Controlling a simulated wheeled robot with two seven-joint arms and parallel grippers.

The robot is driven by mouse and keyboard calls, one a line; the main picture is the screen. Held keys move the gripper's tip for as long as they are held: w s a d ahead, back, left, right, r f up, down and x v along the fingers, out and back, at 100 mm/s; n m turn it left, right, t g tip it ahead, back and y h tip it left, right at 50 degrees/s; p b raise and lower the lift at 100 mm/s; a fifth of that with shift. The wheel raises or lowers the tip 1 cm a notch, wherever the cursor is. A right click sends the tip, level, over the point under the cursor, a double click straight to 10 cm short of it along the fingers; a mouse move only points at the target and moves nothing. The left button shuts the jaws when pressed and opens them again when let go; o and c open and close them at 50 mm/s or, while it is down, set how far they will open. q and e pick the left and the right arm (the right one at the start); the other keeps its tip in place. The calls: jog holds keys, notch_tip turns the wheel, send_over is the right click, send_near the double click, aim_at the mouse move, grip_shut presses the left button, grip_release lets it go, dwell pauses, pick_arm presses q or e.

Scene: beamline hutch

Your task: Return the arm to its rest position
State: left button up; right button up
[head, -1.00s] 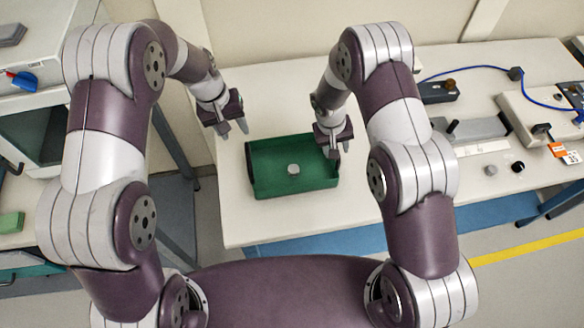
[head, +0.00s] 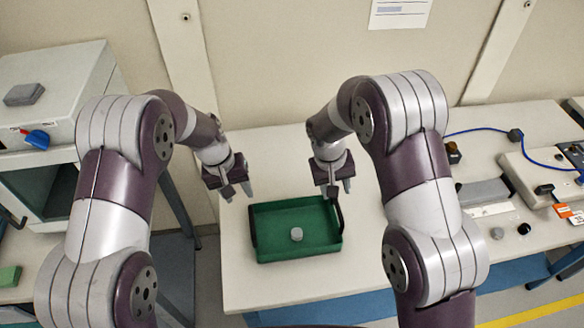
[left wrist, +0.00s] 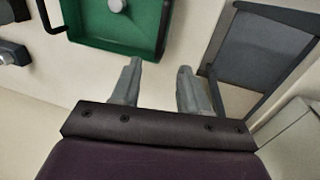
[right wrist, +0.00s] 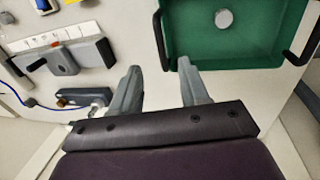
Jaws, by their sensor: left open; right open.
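My left gripper (head: 236,191) is open and empty above the bench, left of and behind the green tray (head: 270,255). In the left wrist view its two fingers (left wrist: 155,82) stand apart with nothing between them. My right gripper (head: 341,188) is open and empty above the tray's back right corner, near the tray's right black handle.
The white bench (head: 290,290) has free room around the tray. At the right are a grey block (head: 484,192), a blue cable (head: 490,132) and small knobs (head: 497,233). A grey cabinet (head: 60,75) with a blue-red handle stands at the left.

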pick_arm(q)
jog(key=s+a+r+y, duration=0.1)
jog(key=s+a+r, duration=0.2)
jog(key=s, duration=0.6)
jog(key=s+a+r+m+t+y, duration=0.1)
jog(key=s+a+r, duration=0.3)
jog(key=s, duration=0.5)
jog(key=shift+a+r, duration=0.3)
jog(key=shift+a, duration=0.1)
pick_arm(e)
jog(key=s+d+r+y, duration=0.1)
jog(key=s+d+r, duration=0.1)
jog(key=s, duration=0.7)
jog(key=s+d+r+m+t+y, duration=0.1)
jog(key=s+d+r, duration=0.2)
jog(key=s, duration=0.6)
notch_tip(320, 180, up, 3)
jog(key=shift+f, duration=0.2)
pick_arm(q)
jog(key=shift+s, duration=0.2)
pick_arm(e)
jog(key=shift+s, duration=0.15)
